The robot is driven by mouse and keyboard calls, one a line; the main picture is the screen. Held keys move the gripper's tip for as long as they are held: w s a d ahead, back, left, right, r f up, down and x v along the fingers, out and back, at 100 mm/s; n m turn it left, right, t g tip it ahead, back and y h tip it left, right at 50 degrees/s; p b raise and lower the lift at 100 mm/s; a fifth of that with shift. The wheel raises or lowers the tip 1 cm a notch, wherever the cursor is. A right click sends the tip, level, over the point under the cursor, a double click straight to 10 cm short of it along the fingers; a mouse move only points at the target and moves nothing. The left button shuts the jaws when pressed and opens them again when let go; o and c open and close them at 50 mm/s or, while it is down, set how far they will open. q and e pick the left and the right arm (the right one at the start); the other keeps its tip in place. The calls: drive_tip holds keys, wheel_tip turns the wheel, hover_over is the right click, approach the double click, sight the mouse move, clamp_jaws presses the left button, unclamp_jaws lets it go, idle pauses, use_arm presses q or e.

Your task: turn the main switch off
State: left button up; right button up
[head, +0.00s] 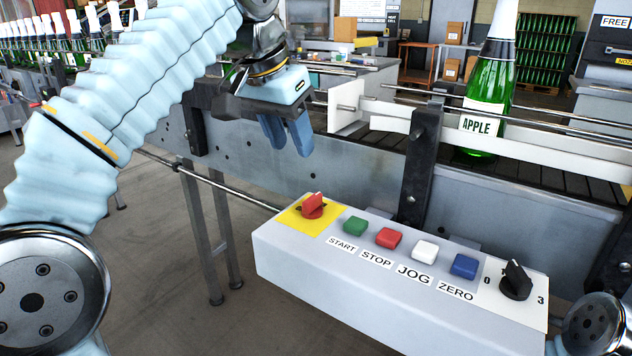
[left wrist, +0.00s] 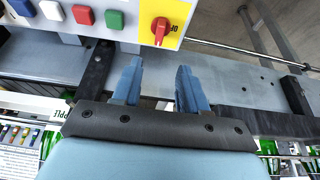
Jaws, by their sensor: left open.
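The main switch is a red rotary knob (head: 313,205) on a yellow plate (head: 300,218) at the left end of the grey control box (head: 400,290). In the left wrist view the red knob (left wrist: 161,27) is at the top, beyond the fingertips and apart from them. My left gripper (head: 287,150) has blue fingers pointing down, above and behind the box in the head view. It is open and empty; the left wrist view shows a gap between its fingers (left wrist: 158,72). At the right edge of the head view a part of my right arm shows, but not its gripper.
On the box are green (head: 355,226), red (head: 389,238), white (head: 425,250) and blue (head: 464,265) buttons and a black dial (head: 516,281). Behind stands a conveyor with rails and a dark post (head: 420,165). A green bottle (head: 488,100) stands on it.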

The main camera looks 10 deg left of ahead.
sight(311, 198)
use_arm(q)
drive_tip(key=x, duration=1.3)
drive_tip(key=shift+f, duration=0.2)
drive_tip(key=shift+c, duration=0.3)
clamp_jaws()
